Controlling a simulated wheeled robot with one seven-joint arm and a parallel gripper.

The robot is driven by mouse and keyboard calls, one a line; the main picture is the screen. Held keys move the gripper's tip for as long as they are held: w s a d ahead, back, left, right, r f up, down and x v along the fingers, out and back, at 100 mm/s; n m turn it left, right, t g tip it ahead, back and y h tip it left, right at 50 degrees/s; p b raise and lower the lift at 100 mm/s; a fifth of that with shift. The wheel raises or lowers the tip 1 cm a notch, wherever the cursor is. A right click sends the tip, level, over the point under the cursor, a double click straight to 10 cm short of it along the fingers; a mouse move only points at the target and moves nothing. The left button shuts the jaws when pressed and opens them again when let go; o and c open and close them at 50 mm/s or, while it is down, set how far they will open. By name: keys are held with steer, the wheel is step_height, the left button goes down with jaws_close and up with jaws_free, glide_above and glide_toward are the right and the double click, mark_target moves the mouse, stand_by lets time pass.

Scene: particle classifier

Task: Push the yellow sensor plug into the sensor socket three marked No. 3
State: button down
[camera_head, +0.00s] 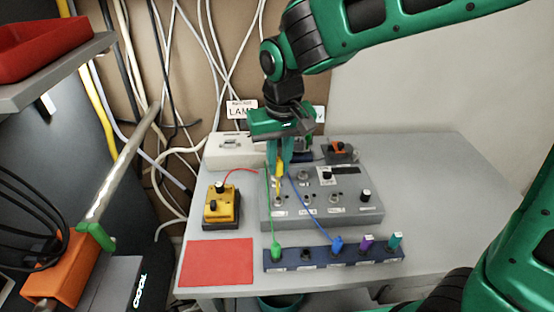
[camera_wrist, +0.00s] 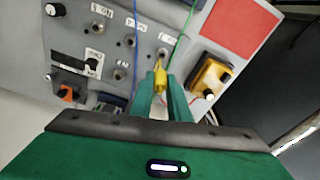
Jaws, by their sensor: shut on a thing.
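The yellow sensor plug (camera_head: 279,182) is held between my green gripper fingers (camera_head: 279,160), pointing down over the left part of the grey socket panel (camera_head: 345,214). In the wrist view the plug (camera_wrist: 159,77) sits between the fingers (camera_wrist: 163,92). Its tip is at or just beside a round socket (camera_wrist: 162,53); I cannot tell whether it has entered. More sockets (camera_wrist: 124,32) lie beside it in the wrist view.
A dark blue rack (camera_head: 320,263) in front holds green, blue, purple and teal plugs. Green and blue cables run up close to my gripper. A yellow box (camera_head: 221,207) with a red wire stands left of the panel. A red mat (camera_head: 216,262) lies front left. The table's right side is clear.

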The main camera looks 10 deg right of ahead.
mark_target(279, 175)
steer(key=shift+s, duration=0.1)
steer(key=shift+f, duration=2.85)
steer(key=shift+s+f, duration=0.1)
steer(key=shift+f, duration=1.3)
steer(key=c, duration=1.6)
jaws_free()
steer(key=r, duration=0.7)
steer(key=s+r, duration=0.1)
steer(key=r, duration=0.2)
steer(key=shift+d+r, duration=0.1)
steer(key=shift+r, duration=0.15)
